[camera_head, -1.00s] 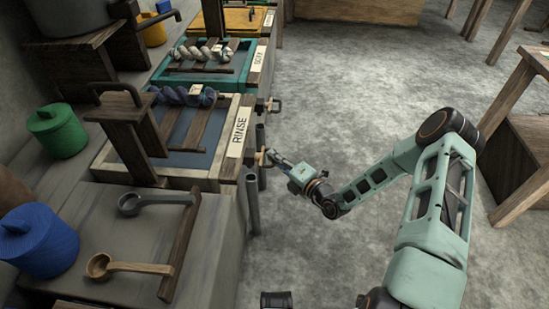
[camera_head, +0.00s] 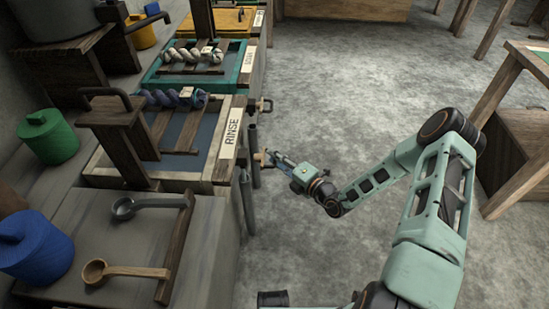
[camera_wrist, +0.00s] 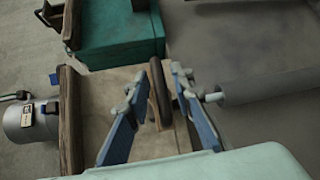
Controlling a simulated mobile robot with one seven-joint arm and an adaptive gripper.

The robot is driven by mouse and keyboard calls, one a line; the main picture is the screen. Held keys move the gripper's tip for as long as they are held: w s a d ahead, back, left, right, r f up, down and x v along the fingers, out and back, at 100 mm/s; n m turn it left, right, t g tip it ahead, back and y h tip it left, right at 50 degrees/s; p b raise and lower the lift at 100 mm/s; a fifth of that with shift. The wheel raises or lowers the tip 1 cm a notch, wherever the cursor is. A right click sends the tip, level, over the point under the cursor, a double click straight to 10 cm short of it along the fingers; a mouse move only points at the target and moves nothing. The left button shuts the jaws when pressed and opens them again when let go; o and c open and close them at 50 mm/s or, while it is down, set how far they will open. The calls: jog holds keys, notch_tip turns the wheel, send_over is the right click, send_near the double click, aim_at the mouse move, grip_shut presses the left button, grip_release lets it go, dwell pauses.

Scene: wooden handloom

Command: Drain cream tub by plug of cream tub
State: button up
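The cream tub (camera_head: 201,187), labelled RINSE, has a pale wooden rim and dark liquid. A small wooden plug (camera_head: 261,158) sticks out from its right side. My gripper (camera_head: 271,157) is right at this plug in the head view. In the wrist view my gripper (camera_wrist: 158,80) has its two blue-grey fingers apart. A dark upright bar-like piece (camera_wrist: 160,92), seemingly the plug's handle, lies between them with gaps on both sides. Contact is not visible.
Grey pipes (camera_head: 246,195) stand close beside the plug. The teal tub (camera_head: 155,78) with its own handle (camera_head: 264,105) lies beyond. Ladles (camera_head: 128,271) rest on the near bench.

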jog(key=v, duration=1.2)
dwell(0.5)
